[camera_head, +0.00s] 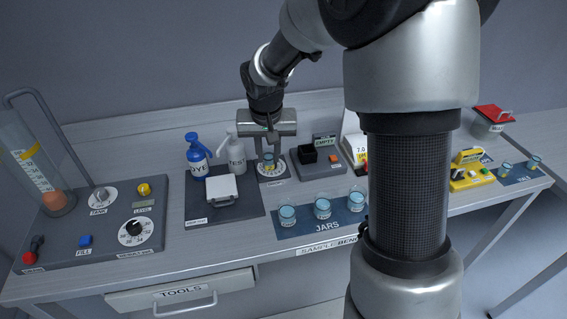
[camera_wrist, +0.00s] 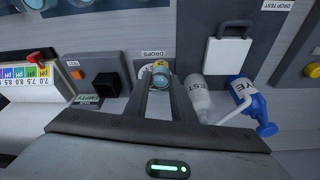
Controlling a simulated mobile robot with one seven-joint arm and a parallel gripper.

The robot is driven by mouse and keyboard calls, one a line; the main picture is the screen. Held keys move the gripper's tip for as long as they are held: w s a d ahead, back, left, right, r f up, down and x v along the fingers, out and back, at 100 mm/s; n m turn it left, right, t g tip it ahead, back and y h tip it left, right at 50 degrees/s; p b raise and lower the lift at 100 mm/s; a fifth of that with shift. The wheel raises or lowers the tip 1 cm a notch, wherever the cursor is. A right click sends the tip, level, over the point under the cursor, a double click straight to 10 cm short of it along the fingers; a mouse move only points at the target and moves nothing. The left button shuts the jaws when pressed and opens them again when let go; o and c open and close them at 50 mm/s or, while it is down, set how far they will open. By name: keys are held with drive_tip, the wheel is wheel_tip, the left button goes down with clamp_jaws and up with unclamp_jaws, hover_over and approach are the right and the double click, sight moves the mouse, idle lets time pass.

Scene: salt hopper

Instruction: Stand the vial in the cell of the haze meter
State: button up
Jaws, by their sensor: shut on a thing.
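The vial (camera_head: 269,158) is small and clear, with a yellowish band and bluish contents. It stands upright between the fingers of my gripper (camera_head: 268,153), which is shut on it. The vial is at the round white drops plate (camera_head: 272,174); I cannot tell whether it touches the plate. In the wrist view the vial (camera_wrist: 161,76) shows between the two finger ends (camera_wrist: 160,86). The haze meter (camera_head: 322,161) is a grey box just right of the vial, with a black square cell (camera_head: 308,153), an orange button and a display reading EMPTY. The cell (camera_wrist: 107,83) also shows in the wrist view.
A blue dye bottle (camera_head: 197,157) and a white test bottle (camera_head: 236,156) stand close left of my gripper. Several jars (camera_head: 322,208) stand on a blue mat in front. A pH chart stand (camera_head: 354,145) is right of the meter. Two vials (camera_head: 505,169) stand far right.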

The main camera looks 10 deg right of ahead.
wheel_tip(320, 180, down, 8)
drive_tip(key=shift+r+b, duration=0.1)
drive_tip(key=shift+b, duration=0.25)
drive_tip(key=shift+f, duration=0.2)
drive_tip(key=o, duration=1)
